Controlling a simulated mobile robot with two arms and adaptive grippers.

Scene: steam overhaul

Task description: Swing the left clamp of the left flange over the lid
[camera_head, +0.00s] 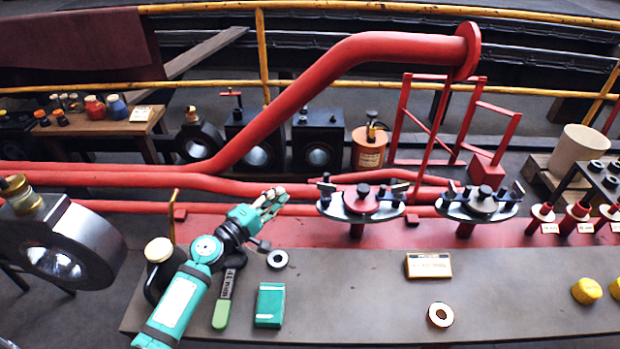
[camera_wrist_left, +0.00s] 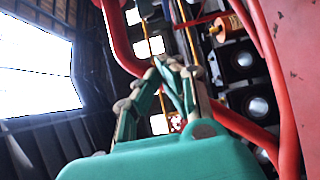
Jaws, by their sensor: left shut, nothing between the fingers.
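The left flange (camera_head: 333,208) is a grey metal disc on a red post, at the middle of the head view. A red lid (camera_head: 362,204) with a dark knob lies on it. Its left clamp (camera_head: 326,187) is a dark piece at the disc's left edge; whether it reaches over the lid is too small to tell. Another clamp (camera_head: 399,188) stands at its right side. My left gripper (camera_head: 278,193) is shut and empty, left of the flange and apart from it. The left wrist view shows its fingers (camera_wrist_left: 178,66) but not the flange. My right gripper is out of view.
A second flange (camera_head: 481,203) stands to the right. Red pipes (camera_head: 240,187) run behind. On the bench (camera_head: 345,290) lie a dark ring (camera_head: 277,259), a green box (camera_head: 269,305), a green-handled tool (camera_head: 224,300) and a label plate (camera_head: 429,265).

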